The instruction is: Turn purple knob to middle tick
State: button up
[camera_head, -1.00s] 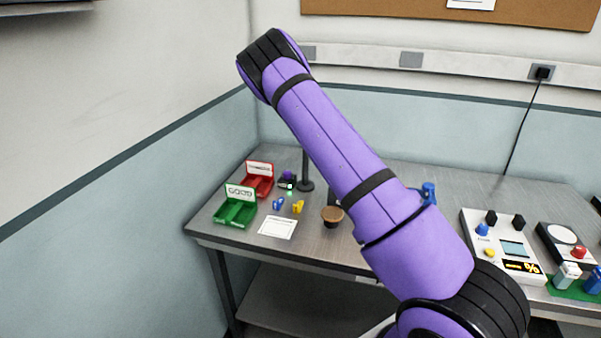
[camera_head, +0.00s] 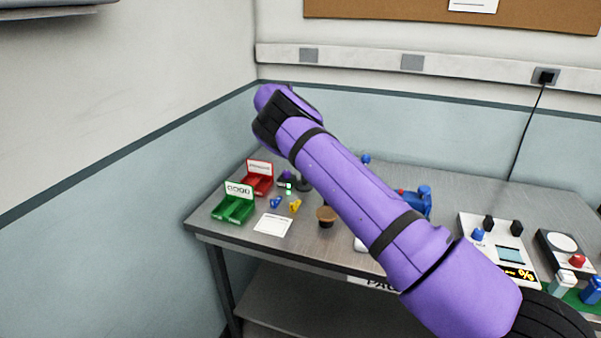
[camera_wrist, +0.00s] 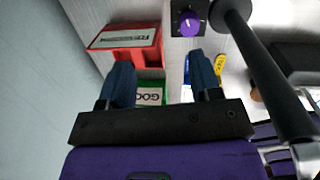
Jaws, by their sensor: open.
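The purple knob (camera_wrist: 190,23) sits on a small black box (camera_wrist: 180,8) at the top of the wrist view, with a light pointer line on its face. In the head view the knob (camera_head: 287,174) is small, on its black box with a green light at the back left of the table. My gripper (camera_wrist: 160,75) is open and empty, its two dark blue fingers apart. The knob lies beyond the fingertips, nearer the right finger, and is not touched. The tick marks are too small to read. The gripper itself does not show clearly in the head view.
A black post (camera_wrist: 262,70) stands close right of the knob. The red bin (camera_head: 258,182) and green bin (camera_head: 233,209) are at the left. Blue and yellow pieces (camera_head: 295,206), a white card (camera_head: 272,224) and a brown-topped round object (camera_head: 326,214) lie nearby.

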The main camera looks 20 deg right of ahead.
aim_at(286, 172)
jog(key=shift+n+g+h, duration=0.3)
jog(key=shift+g+h, duration=0.3)
jog(key=s+f, duration=0.1)
jog(key=f, duration=0.2)
jog(key=d+f, duration=0.1)
jog(key=f, duration=0.3)
jog(key=s+d+f, duration=0.1)
jog(key=f, duration=0.3)
jog(key=shift+s, duration=0.3)
jog(key=c, duration=0.9)
jog(key=shift+c, duration=0.2)
